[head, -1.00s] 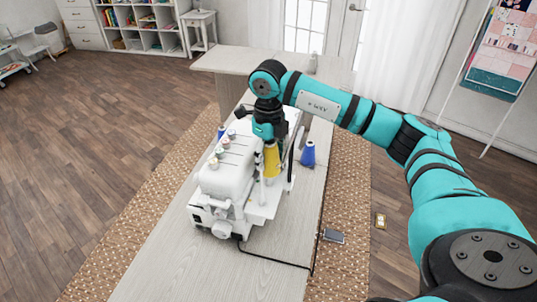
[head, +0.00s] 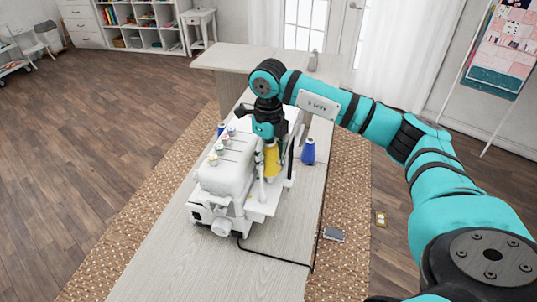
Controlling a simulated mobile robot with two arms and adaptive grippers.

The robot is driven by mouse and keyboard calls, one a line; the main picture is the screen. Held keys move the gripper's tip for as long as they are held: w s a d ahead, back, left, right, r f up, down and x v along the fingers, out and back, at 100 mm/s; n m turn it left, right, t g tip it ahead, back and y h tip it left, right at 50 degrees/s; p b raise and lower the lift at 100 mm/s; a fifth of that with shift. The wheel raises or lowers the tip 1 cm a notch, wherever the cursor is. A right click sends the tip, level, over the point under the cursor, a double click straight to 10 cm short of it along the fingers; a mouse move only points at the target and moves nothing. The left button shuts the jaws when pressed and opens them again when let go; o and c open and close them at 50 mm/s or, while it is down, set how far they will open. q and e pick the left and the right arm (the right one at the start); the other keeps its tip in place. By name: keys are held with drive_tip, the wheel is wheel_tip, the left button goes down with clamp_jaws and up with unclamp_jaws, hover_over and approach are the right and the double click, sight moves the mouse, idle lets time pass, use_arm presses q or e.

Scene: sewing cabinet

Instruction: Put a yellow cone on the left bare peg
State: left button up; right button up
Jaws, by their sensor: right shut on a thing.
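A yellow cone (head: 271,160) is upright in my right gripper (head: 268,142), over the right side of the white sewing machine (head: 225,172). The gripper is shut on it from above. A thin white peg shows just below the cone; I cannot tell whether the cone is around it. The gripper and arm hide the back of the machine, and the other pegs are hard to make out. My left gripper is not in the picture.
A blue cone (head: 308,151) stands on the table (head: 185,255) to the right of the machine. Another blue item (head: 221,129) shows behind the machine's left side. A black cord (head: 275,258) runs across the table.

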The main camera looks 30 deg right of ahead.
drive_tip(key=shift+f+b, duration=1.2)
drive_tip(key=shift+f, duration=0.6)
drive_tip(key=o, duration=1.3)
drive_tip(key=shift+c, duration=0.2)
